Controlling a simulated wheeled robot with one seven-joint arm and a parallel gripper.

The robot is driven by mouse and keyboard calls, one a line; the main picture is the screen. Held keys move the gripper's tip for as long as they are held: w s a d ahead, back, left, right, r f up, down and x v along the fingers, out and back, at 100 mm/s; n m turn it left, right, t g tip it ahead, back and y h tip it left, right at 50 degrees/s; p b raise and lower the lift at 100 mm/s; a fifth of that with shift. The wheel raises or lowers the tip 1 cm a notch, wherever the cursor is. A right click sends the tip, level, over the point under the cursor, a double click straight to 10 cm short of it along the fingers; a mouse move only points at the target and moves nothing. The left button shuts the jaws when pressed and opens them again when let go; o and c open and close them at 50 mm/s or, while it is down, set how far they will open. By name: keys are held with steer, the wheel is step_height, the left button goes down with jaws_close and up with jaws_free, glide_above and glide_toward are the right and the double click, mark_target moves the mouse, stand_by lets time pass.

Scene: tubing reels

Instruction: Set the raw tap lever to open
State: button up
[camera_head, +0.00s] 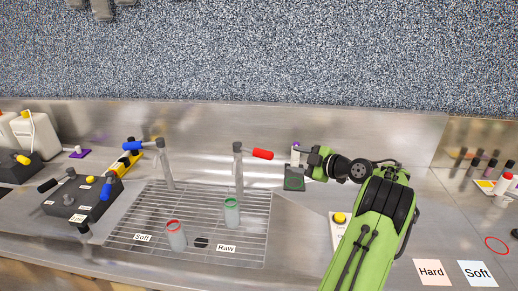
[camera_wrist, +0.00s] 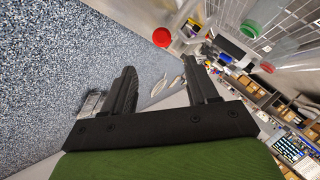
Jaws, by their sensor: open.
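The raw tap (camera_head: 238,170) is a grey post at the back of the sink grille, behind the "Raw" label (camera_head: 226,248). Its red lever (camera_head: 263,154) points right from the top of the post, toward my gripper. My gripper (camera_head: 304,160) is to the right of the lever, apart from it, at about its height. In the wrist view the red lever end (camera_wrist: 162,37) shows just beyond and between the two dark fingers of the gripper (camera_wrist: 160,66). The fingers are spread with nothing between them.
The soft tap (camera_head: 165,168) with a blue lever (camera_head: 132,145) stands left. A green-rimmed cup (camera_head: 232,212) and red-rimmed cup (camera_head: 175,236) are on the grille (camera_head: 130,245). The steel back wall is close behind.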

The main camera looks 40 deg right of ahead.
mark_target(261, 154)
steer(key=p+x, duration=0.1)
steer(key=x, duration=0.4)
steer(key=p+x, duration=0.1)
steer(key=x, duration=0.4)
steer(key=p+x, duration=0.1)
steer(key=x, duration=0.4)
steer(key=shift+a, duration=0.35)
steer(key=shift+w+d+f, duration=0.1)
steer(key=shift+w+f, duration=0.1)
steer(key=shift+w, duration=0.15)
jaws_close()
